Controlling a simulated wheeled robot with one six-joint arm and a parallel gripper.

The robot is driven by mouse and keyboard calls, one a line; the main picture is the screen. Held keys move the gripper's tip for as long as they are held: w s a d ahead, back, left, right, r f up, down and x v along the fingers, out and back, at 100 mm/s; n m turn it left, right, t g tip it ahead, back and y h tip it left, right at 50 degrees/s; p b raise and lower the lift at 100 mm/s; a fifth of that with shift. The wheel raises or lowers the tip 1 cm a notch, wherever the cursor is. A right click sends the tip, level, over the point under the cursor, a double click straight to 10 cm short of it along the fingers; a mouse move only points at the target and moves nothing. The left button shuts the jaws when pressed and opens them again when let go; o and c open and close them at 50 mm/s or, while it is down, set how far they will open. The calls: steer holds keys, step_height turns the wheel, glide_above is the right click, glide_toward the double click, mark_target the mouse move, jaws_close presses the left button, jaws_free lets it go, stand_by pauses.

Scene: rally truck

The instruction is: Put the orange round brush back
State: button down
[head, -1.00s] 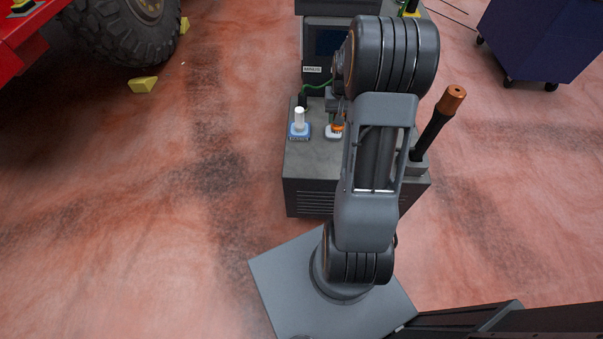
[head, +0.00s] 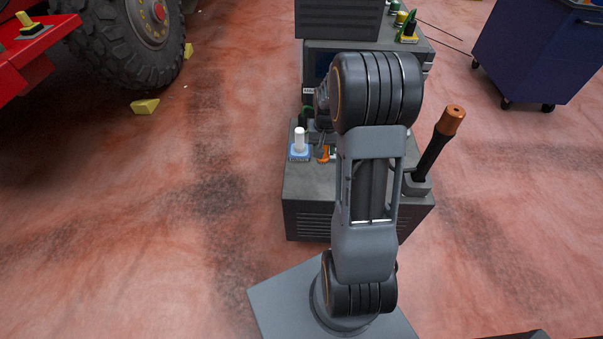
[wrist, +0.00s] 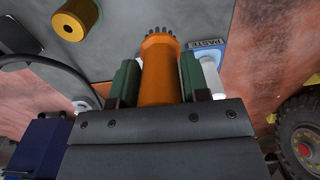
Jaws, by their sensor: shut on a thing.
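The orange round brush (wrist: 160,75) is between the green-padded fingers of my gripper (wrist: 160,85) in the wrist view. Its dark bristles point away from the gripper, toward the grey cart top. In the head view a bit of orange (head: 322,153) shows beside a small white piece on the cart, partly behind my arm. The gripper's fingertips are mostly hidden there. I cannot tell whether the bristles touch anything.
A blue block labelled PASTE with a white cylinder (head: 299,142) stands on the grey cart (head: 310,185), close by. A tall black handle with a copper top (head: 440,135) rises at the cart's right. A dark blue trolley (head: 535,50) stands far right, a truck tyre (head: 125,45) upper left.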

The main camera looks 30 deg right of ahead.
steer(key=a+f, duration=0.2)
steer(key=f, duration=0.1)
steer(key=w+a+f+b, duration=0.1)
steer(key=a+f, duration=0.1)
steer(key=f, duration=0.1)
steer(key=a+f, duration=0.2)
steer(key=f, duration=0.1)
steer(key=shift+w+a+f, duration=0.15)
steer(key=shift+w+a, duration=0.2)
steer(key=shift+a, duration=0.05)
steer(key=shift+f, duration=0.1)
steer(key=shift+f+b, duration=0.65)
steer(key=shift+b, duration=0.05)
steer(key=c, duration=0.6)
jaws_free()
steer(key=shift+c, duration=0.2)
steer(key=shift+r, duration=0.1)
